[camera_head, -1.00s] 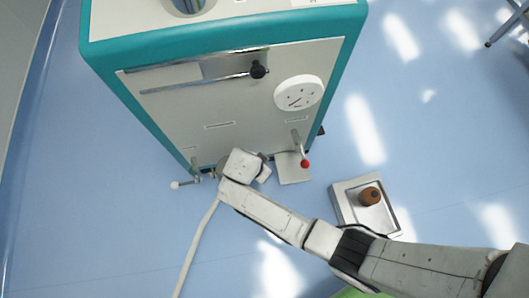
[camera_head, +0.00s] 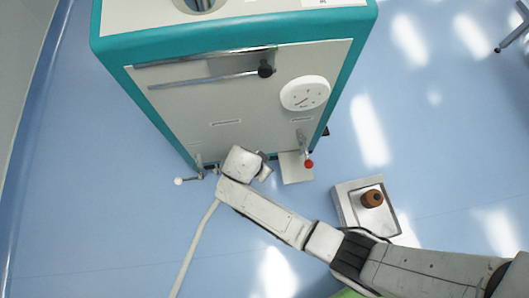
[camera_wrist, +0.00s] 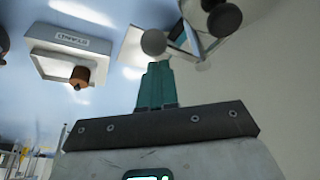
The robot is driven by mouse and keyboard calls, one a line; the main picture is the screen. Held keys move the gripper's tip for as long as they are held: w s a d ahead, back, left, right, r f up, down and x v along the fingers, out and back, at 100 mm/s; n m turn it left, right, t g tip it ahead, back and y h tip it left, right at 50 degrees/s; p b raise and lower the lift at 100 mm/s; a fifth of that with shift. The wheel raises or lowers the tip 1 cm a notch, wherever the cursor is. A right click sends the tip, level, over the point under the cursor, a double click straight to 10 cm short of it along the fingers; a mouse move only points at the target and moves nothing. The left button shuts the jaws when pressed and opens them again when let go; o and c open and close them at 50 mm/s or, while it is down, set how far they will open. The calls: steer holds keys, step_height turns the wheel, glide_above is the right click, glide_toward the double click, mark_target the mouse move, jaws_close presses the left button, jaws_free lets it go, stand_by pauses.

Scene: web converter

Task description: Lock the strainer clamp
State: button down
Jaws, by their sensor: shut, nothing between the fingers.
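In the head view a cabinet with teal edges (camera_head: 115,62) stands at the left, with a pale front panel. At its lower left is a short metal lever with a white ball (camera_head: 178,181). A lever with a red ball (camera_head: 309,164) is at its lower right. I cannot tell which part is the strainer clamp. My wrist is close to the panel's lower edge and hides what is behind it. In the wrist view my gripper (camera_wrist: 157,84) has its teal fingers shut and empty. A grey ball (camera_wrist: 153,42) appears just beyond the fingertips; contact cannot be told.
The panel has a rail with a black knob (camera_head: 265,71) and a round gauge (camera_head: 305,93). A metal box (camera_head: 350,212) with a brown knob (camera_head: 371,198) stands on the floor at the right, beside my arm. A pale hose (camera_head: 195,248) runs down. The blue floor is otherwise mostly open.

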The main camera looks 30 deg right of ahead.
steer(key=p+v, duration=0.2)
steer(key=v, duration=0.6)
steer(key=shift+r, duration=0.45)
steer(key=shift+s+d, duration=0.1)
steer(key=s+d+r+n+y, duration=0.2)
steer(key=s+d+r+n, duration=0.3)
steer(key=s+d+n, duration=0.3)
steer(key=s+d+r+n+y, duration=0.2)
steer(key=s+d+r+n, duration=0.35)
steer(key=s+d, duration=0.35)
step_height(320, 180, up, 14)
steer(key=p, duration=1.4)
steer(key=shift+s, duration=0.25)
steer(key=shift+a+r, duration=0.1)
